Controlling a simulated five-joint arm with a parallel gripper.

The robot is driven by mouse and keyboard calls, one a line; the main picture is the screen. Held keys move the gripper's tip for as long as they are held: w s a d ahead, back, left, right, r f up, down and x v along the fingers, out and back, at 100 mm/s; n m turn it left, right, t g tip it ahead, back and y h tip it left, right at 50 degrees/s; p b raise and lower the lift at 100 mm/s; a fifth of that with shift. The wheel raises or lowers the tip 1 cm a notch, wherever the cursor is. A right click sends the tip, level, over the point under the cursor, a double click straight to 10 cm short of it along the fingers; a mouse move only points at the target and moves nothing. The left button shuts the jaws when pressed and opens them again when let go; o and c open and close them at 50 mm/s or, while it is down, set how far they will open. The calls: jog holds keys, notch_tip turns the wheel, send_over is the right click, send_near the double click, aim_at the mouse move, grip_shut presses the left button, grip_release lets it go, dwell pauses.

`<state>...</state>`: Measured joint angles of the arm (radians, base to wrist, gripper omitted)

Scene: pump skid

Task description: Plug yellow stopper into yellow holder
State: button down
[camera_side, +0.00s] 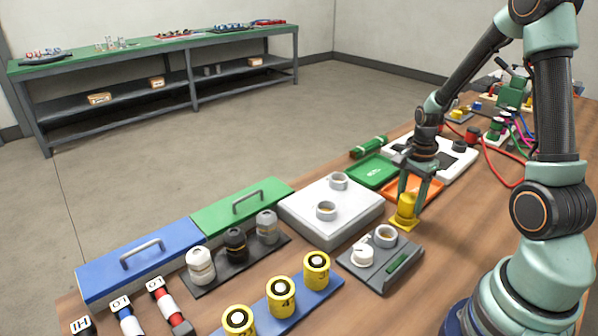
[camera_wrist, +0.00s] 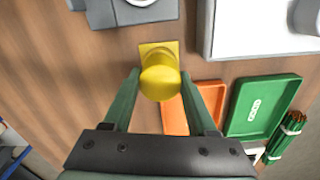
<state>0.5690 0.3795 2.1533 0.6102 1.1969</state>
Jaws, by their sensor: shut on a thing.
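A yellow stopper (camera_side: 408,203) with a round body is between the fingers of my gripper (camera_side: 413,193) in the side view. The gripper is shut on it. In the wrist view the stopper (camera_wrist: 160,82) shows as a yellow knob between the fingertips (camera_wrist: 160,74). A yellow square base, which looks like the yellow holder (camera_wrist: 158,47), shows directly under and behind the knob. In the side view this holder (camera_side: 404,223) is low at the wooden table top. The stopper hides its middle, so I cannot tell whether the stopper is seated in it.
A white block (camera_side: 320,223) with two rings stands left. An orange tray (camera_side: 428,184) and green tray (camera_side: 368,169) lie behind. Several numbered yellow cylinders stand on a blue strip (camera_side: 303,302).

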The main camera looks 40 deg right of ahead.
jog(key=shift+f, duration=0.55)
jog(key=shift+c, duration=0.6)
grip_release()
notch_tip(320, 180, up, 12)
jog(key=shift+r, duration=0.1)
jog(key=a+r+n+t, duration=0.2)
jog(key=a+r+n, duration=0.2)
jog(key=a+n, duration=0.5)
jog(key=s+a+r+n+t, duration=0.1)
jog(key=a+r+n+t, duration=0.2)
jog(key=a+n, duration=0.6)
notch_tip(320, 180, up, 2)
jog(key=shift+a+r+n+t, duration=0.15)
jog(key=shift+a+n+t, duration=0.2)
jog(key=shift+n, duration=0.75)
